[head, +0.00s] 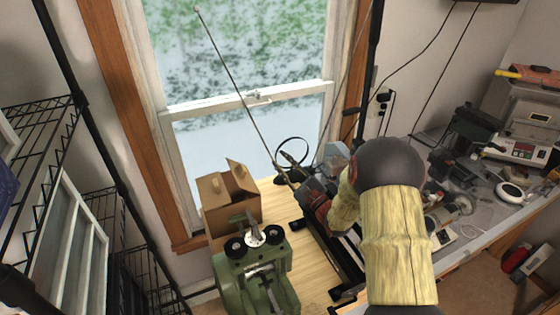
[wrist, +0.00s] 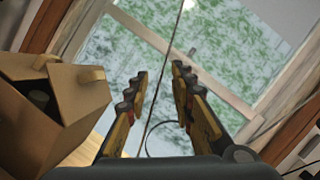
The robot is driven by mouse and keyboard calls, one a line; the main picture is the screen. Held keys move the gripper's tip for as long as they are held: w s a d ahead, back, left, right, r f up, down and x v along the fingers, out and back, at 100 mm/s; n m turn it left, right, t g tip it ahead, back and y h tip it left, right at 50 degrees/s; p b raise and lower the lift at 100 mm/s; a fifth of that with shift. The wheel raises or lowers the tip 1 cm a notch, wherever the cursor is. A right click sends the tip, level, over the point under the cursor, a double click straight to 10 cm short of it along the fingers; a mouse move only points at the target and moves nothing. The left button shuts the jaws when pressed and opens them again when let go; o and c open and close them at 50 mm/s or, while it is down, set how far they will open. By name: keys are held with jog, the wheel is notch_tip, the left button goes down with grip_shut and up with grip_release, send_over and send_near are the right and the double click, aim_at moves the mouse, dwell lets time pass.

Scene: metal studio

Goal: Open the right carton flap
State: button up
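The brown cardboard carton (head: 222,217) stands on the wooden tabletop by the window, behind a green machine. Its right flap (head: 241,178) is raised and tilted, with a small tan tab on it. The left flap (head: 212,189) also has a tab. In the wrist view the carton (wrist: 30,140) is at the left, and a dark gap shows between its flaps. The right flap (wrist: 82,100) leans toward my gripper (wrist: 157,90). My gripper is open and empty, its yellow and black fingers apart, to the right of the flap and not touching it.
The green machine (head: 254,275) with black wheels stands close in front of the carton. A thin rod (head: 236,82) rises beside my gripper. A wire shelf (head: 45,150) is at the left. The grey bench (head: 480,215) at the right is crowded with tools.

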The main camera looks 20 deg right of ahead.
jog(key=shift+s+d, duration=0.1)
jog(key=shift+s, duration=0.2)
jog(key=shift+r, duration=0.1)
